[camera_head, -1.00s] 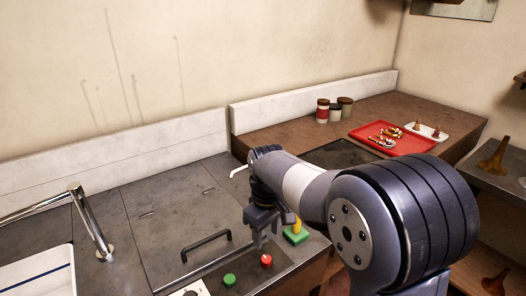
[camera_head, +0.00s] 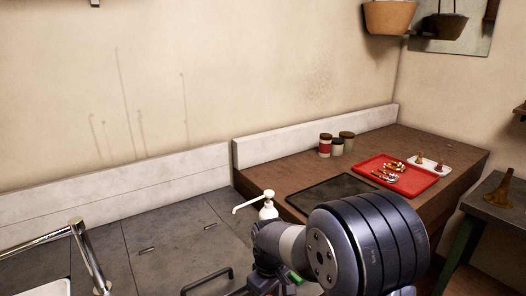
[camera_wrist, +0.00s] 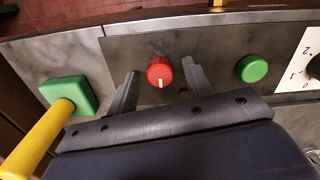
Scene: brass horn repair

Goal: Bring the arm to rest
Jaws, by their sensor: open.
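My arm (camera_head: 345,250) reaches in from the bottom of the head view. My gripper is mostly cut off at the bottom edge there. In the wrist view my gripper (camera_wrist: 160,82) is open, with its two fingers apart and nothing held between them. A red knob (camera_wrist: 160,71) on the dark control panel shows in the gap between the fingers. I cannot tell how far the fingertips are above the panel.
A green knob (camera_wrist: 251,68) and a green block with a yellow handle (camera_wrist: 52,140) flank the gripper. A white pump bottle (camera_head: 268,208) stands behind my arm. A faucet (camera_head: 88,255) is at left; a red tray (camera_head: 425,184) and jars (camera_head: 337,147) are farther right.

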